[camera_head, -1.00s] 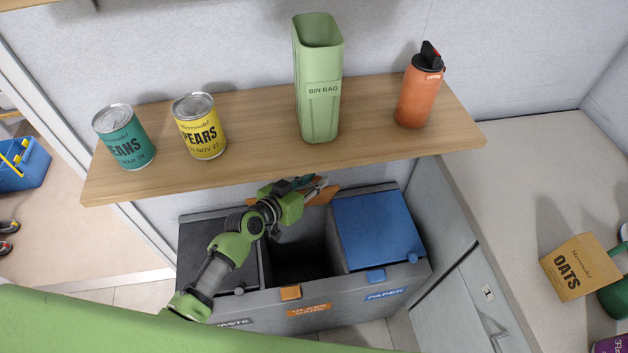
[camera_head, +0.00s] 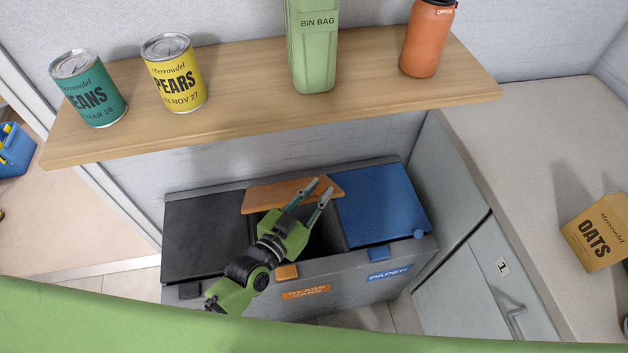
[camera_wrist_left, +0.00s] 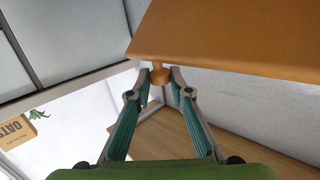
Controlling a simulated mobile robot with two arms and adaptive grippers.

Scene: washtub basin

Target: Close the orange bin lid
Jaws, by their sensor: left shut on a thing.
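The orange bin lid (camera_head: 272,196) is the middle lid of the bin unit. It is partly lowered and slopes over the back of the dark opening (camera_head: 325,238), which still shows at the front. My left gripper (camera_head: 321,187) is at the lid's right side in the head view. In the left wrist view its fingertips (camera_wrist_left: 160,78) are shut on a round orange knob (camera_wrist_left: 159,70) on the lid (camera_wrist_left: 225,40). My right gripper is not in view.
The black lid (camera_head: 204,235) and blue lid (camera_head: 380,203) on either side are down. A wooden shelf (camera_head: 240,115) above the bins carries two cans, a green bin bag holder (camera_head: 312,60) and an orange bottle (camera_head: 428,40). A counter stands at the right.

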